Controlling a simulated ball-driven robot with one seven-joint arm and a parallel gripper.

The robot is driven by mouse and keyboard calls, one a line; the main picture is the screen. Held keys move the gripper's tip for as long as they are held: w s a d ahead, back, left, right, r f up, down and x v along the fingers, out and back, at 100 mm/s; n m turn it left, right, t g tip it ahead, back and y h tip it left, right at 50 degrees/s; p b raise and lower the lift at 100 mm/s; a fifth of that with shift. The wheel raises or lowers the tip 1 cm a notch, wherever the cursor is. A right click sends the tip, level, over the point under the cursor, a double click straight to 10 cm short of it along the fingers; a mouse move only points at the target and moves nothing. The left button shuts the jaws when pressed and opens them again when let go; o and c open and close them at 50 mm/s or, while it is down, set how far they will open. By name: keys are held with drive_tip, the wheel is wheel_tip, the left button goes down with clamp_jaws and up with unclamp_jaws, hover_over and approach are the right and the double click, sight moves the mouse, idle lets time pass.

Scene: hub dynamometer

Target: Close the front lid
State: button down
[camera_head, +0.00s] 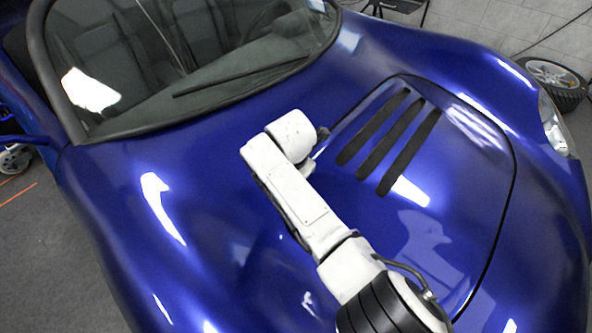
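The front lid (464,190) is the blue panel with three dark vent slots on the nose of a blue sports car. Its dark outline seam shows on the far and right sides, and the lid looks about level with the bodywork around it. My white arm reaches over the car from the bottom and covers part of the lid's left edge. My gripper (318,146) is at the arm's far end, near the lid's upper left edge by the slots. Its fingers are mostly hidden behind the arm's end, so I cannot tell its opening or whether it touches the lid.
The windshield (190,60) with a wiper (240,80) lies behind the lid. A headlight (553,125) is at the right. A loose wheel (551,80) lies on the floor at the upper right. Grey floor (45,250) is open at the left.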

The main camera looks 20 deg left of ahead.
drive_tip(key=shift+s+d+f+b, duration=0.15)
drive_tip(key=shift+f+b, duration=0.35)
drive_tip(key=shift+f, duration=0.5)
drive_tip(key=shift+r+p, duration=0.4)
drive_tip(key=shift+p, duration=0.1)
drive_tip(key=w+a+p+v, duration=0.1)
drive_tip(key=p+v, duration=0.5)
drive_tip(key=v, duration=0.8)
drive_tip(key=shift+a+r, duration=0.5)
drive_tip(key=shift+r, duration=0.15)
